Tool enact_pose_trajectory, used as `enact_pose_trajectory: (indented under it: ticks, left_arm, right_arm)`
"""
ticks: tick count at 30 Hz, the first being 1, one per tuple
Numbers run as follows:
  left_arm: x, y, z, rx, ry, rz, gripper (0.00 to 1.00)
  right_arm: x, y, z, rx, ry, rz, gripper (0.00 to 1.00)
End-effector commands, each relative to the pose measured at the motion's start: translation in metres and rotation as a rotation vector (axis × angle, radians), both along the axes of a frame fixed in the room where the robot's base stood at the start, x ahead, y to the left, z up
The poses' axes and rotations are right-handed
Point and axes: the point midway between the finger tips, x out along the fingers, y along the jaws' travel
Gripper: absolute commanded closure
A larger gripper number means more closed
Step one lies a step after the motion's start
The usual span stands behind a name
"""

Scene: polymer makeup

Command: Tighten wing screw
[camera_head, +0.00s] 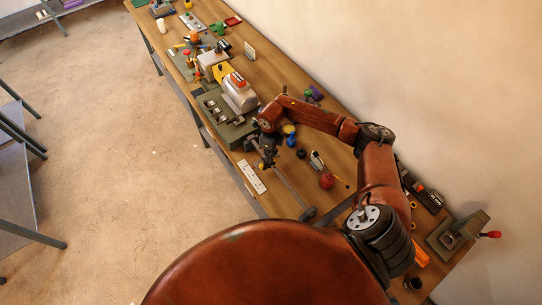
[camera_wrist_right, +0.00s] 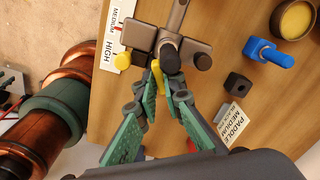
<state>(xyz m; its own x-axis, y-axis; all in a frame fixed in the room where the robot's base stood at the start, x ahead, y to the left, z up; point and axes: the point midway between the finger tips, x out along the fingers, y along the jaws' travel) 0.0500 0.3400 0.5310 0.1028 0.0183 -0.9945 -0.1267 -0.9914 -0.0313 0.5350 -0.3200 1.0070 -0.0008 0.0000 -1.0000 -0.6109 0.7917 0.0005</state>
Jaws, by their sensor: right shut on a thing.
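My right gripper (camera_wrist_right: 165,88) points at a grey metal clamp (camera_wrist_right: 140,36) with a long rod and a crosspiece. Its green fingers are close together on a small yellow piece (camera_wrist_right: 157,76), which looks like the wing screw; the fingers hide part of it. A dark rounded knob (camera_wrist_right: 172,57) is just beside the fingertips. A yellow knob (camera_wrist_right: 122,61) is on the crosspiece's left end. In the head view my right gripper (camera_head: 267,160) is over the clamp rod (camera_head: 291,188) near the bench's front edge. My left gripper is out of view.
A white HIGH/MEDIUM label card (camera_wrist_right: 114,30) lies left of the clamp. A PADDLE MEDIUM card (camera_wrist_right: 234,119), black block (camera_wrist_right: 238,86), blue piece (camera_wrist_right: 268,52) and yellow-topped jar (camera_wrist_right: 295,20) lie to the right. A grey machine (camera_head: 240,93) stands farther along the bench.

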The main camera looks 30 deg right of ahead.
Motion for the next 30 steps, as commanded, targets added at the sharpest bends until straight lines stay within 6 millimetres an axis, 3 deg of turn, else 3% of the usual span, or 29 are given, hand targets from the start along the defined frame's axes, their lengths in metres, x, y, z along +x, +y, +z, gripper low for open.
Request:
enact_pose_trajectory:
  ticks: [18, 30]
  left_arm:
    - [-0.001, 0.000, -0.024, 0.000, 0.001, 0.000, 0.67]
    - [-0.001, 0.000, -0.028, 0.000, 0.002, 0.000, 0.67]
  right_arm:
    - [0.001, 0.000, 0.000, 0.000, -0.002, -0.437, 1.00]
    - [0.001, -0.001, 0.001, 0.000, -0.004, -0.572, 1.00]
